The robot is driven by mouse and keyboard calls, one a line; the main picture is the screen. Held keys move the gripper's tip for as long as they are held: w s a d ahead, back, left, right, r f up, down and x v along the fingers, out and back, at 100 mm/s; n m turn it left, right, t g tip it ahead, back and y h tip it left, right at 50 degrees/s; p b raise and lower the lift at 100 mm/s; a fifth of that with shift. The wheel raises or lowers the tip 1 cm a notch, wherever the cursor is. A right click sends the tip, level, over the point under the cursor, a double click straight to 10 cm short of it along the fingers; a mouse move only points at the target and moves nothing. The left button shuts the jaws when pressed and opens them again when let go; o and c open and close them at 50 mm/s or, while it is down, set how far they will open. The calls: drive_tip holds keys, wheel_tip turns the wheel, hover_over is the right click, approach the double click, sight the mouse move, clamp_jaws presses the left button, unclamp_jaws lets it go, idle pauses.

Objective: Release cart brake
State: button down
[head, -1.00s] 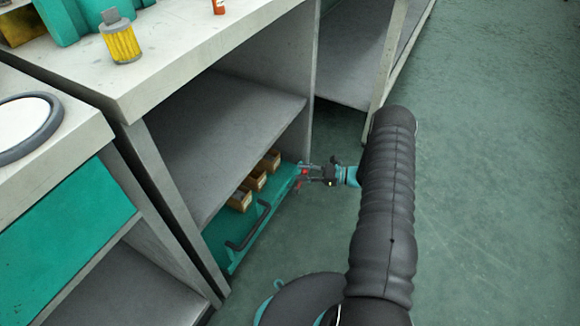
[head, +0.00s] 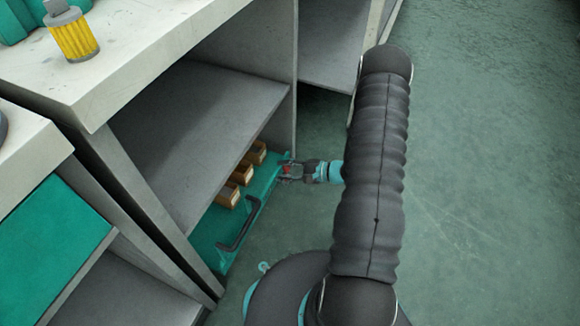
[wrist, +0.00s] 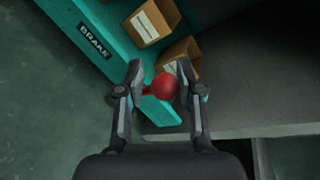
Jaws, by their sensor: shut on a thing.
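The teal cart (head: 238,232) sits low in the bay under the bench, with a dark handle (head: 238,228) along its front. Its label "BRAKE" (wrist: 94,42) shows in the wrist view. A red ball knob (wrist: 166,86), on a short red stem at the cart's end, is the brake knob. My gripper (wrist: 161,73) has its two fingers on either side of this knob and is shut on it. In the head view my gripper (head: 287,170) is at the cart's far end, with a little red between its fingers.
Several small cardboard boxes (head: 227,194) stand on the cart. A grey shelf (head: 200,130) lies above it, and a side panel (head: 283,110) stands beyond. A yellow filter (head: 73,36) stands on the bench top. The green floor to the right is clear.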

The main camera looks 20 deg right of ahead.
drive_tip(key=shift+s+a+f+n+b, duration=0.1)
drive_tip(key=shift+a+f+n+b, duration=0.2)
drive_tip(key=shift+h, duration=0.3)
drive_tip(key=c, duration=0.8)
unclamp_jaws()
drive_tip(key=shift+d, duration=0.1)
drive_tip(key=shift+c, duration=0.2)
drive_tip(key=shift+o, duration=0.8)
drive_tip(key=shift+r, duration=0.1)
drive_tip(key=v, duration=1.2)
